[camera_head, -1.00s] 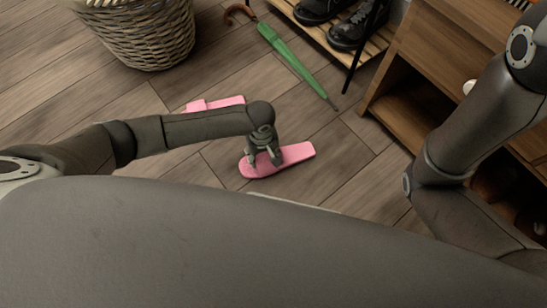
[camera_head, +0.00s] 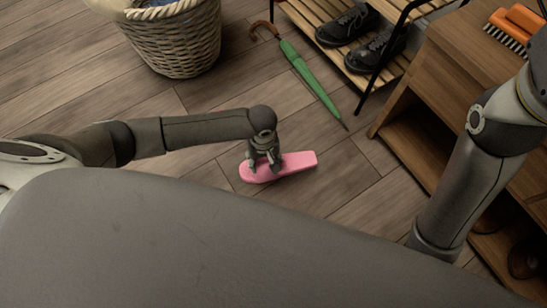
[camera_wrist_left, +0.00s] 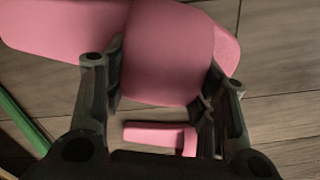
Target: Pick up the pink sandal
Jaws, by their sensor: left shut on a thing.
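A pink sandal (camera_head: 297,164) is held by my left gripper (camera_head: 265,166), whose fingers straddle its strap area in the head view. In the left wrist view the same sandal (camera_wrist_left: 165,50) fills the space between the two fingers (camera_wrist_left: 160,95). In the head view the second sandal does not show. My right gripper is out of frame.
A green umbrella (camera_head: 313,83) with a brown handle lies on the floor. A wicker basket (camera_head: 175,42) stands at the upper left. A slatted rack (camera_head: 309,23) with black shoes stands at the back. A wooden cabinet (camera_head: 440,90) with an orange brush (camera_head: 515,25) is at the right.

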